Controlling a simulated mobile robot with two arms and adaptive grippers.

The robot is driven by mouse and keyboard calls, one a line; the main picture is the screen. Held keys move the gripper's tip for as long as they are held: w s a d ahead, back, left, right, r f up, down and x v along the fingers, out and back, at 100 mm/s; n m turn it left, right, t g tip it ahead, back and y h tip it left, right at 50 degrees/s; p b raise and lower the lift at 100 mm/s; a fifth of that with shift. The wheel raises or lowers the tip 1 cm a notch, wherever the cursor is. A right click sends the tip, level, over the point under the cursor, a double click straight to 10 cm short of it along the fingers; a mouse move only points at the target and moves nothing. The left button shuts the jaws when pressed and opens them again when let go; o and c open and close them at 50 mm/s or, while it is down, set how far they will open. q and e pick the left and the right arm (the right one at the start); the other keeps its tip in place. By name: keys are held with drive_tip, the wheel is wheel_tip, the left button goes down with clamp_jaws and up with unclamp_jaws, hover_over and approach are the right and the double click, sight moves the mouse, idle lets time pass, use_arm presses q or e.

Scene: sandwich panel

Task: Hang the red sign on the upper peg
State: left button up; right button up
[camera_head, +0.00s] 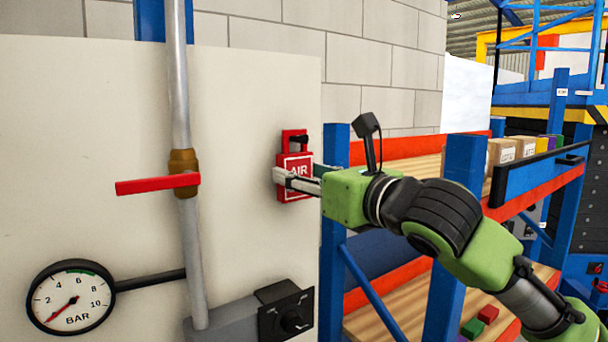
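The red sign (291,193) is a small upright plate with white lettering that reads AIR and a loop-shaped top with an opening. It is in front of the pale panel, near its right edge. A black peg (299,140) shows at the opening in the top of the sign; whether the sign's weight rests on it I cannot tell. My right gripper (283,178) reaches in from the right, one finger across the front of the sign and the other passing behind its right edge, shut on it. No second peg shows. My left gripper is out of view.
A blue and orange shelf rack (335,200) stands close to the right, beneath my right arm.

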drive_tip(key=o, duration=0.4)
drive_tip(key=shift+o, duration=0.2)
